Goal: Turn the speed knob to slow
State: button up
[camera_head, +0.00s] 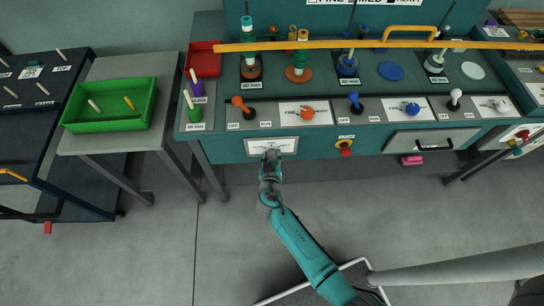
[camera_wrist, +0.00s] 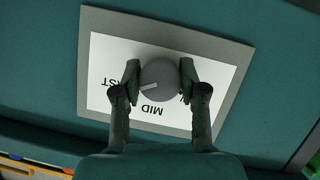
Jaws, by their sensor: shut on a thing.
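The speed knob (camera_wrist: 159,80) is a round grey dial with a pale pointer line. In the wrist view the pointer points left and slightly down, toward the partly hidden label ending in "AST". The white label plate (camera_wrist: 200,49) has a grey frame and upside-down lettering, with "MID" below the knob. The lettering to the right is mostly hidden by a finger. My gripper (camera_wrist: 160,82) is shut on the knob, one finger on each side. In the head view my gripper (camera_head: 271,156) is at the plate (camera_head: 286,145) on the bench front and hides the knob.
A red-and-yellow stop button (camera_head: 345,148) is right of the plate, then a drawer with a black handle (camera_head: 420,142). Levers with orange, blue and white knobs line the bench top. A green tray (camera_head: 108,104) is on a side table at left.

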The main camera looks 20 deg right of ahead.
jog(key=shift+n, duration=0.3)
jog(key=n+h, duration=0.3)
jog(key=shift+a+n, duration=0.1)
jog(key=shift+n, duration=0.3)
jog(key=n+h, duration=0.2)
jog(key=n, duration=0.2)
jog(key=n+t+h, duration=0.1)
jog(key=n, duration=0.2)
jog(key=n+t, duration=0.1)
jog(key=n, duration=0.2)
jog(key=shift+h, duration=0.4)
jog(key=n+t, duration=0.1)
jog(key=n, duration=0.2)
jog(key=n+t, duration=0.1)
jog(key=n, duration=0.2)
jog(key=shift+n+t, duration=0.3)
jog(key=shift+t, duration=0.1)
jog(key=shift+n+y, duration=0.3)
jog(key=o, duration=1.1)
jog(key=shift+o, duration=0.2)
